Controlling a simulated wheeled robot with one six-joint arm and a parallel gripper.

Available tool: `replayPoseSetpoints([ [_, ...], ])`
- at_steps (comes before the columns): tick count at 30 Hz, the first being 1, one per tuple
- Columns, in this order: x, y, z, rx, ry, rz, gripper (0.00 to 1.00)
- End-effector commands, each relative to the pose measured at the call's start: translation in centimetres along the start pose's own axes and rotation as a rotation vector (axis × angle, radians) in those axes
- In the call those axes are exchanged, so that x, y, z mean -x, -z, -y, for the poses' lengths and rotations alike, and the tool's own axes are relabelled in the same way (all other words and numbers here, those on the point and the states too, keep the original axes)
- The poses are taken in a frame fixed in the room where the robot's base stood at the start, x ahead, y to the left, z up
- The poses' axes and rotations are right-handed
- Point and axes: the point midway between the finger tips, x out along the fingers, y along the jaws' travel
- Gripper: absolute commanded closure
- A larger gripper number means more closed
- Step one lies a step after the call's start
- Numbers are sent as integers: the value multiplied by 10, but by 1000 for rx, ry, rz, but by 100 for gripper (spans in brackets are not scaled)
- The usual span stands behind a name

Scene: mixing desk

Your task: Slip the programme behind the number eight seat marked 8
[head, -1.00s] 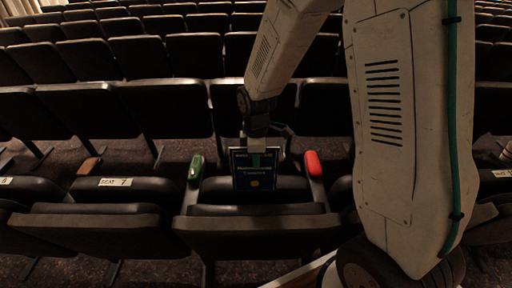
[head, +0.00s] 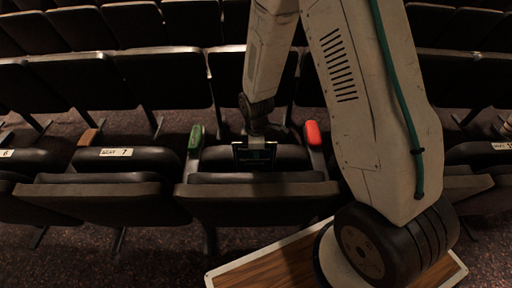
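The programme (head: 243,152) is a dark booklet with a pale-blue border, upright at the middle seat (head: 215,158). Only its upper part shows; the lower part is hidden at the seat's dark padding. My gripper (head: 256,149) comes down from above and appears shut on the programme's top edge. The fingers are small and dark in the head view. No number shows on the middle seat; the seat to its left carries a white label (head: 116,152) reading SEAT 7. I cannot tell whether the programme touches the seat.
A green armrest cap (head: 195,139) and a red armrest cap (head: 312,134) flank the middle seat closely. A brown armrest (head: 91,136) is farther left. Dark seat rows stand behind. A wood-topped board with a pale rim (head: 235,277) is at the bottom, near my arm.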

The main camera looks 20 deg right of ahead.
Motion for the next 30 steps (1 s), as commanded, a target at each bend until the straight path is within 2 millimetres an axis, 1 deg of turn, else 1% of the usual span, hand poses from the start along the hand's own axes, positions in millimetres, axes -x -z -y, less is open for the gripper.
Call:
replayPoseSetpoints([
  [11,-2,0,0,0,1,0,100],
  [30,-34,0,0,0,1,1,100],
])
